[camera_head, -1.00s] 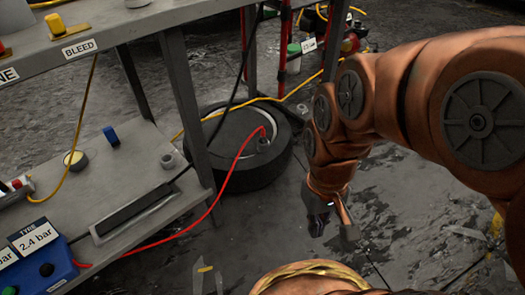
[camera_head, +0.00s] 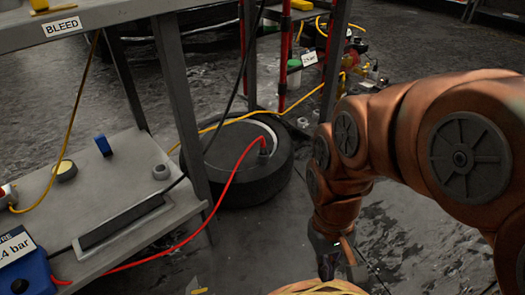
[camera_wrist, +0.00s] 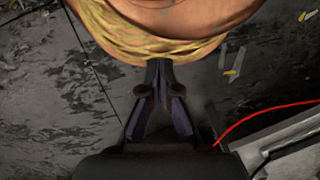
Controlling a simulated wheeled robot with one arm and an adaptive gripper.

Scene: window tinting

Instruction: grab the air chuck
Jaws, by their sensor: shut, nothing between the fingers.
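A red hose (camera_head: 235,185) runs from the blue box on the bench up to the tyre (camera_head: 240,180) on the floor. A piece of the red hose also shows in the wrist view (camera_wrist: 262,112).
A grey bench (camera_head: 120,190) stands on the left, with a blue box (camera_head: 25,275), a blue knob (camera_head: 103,146) and a yellow hose (camera_head: 75,115). A metal post (camera_head: 183,110) stands between bench and tyre. Red poles and fittings are behind.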

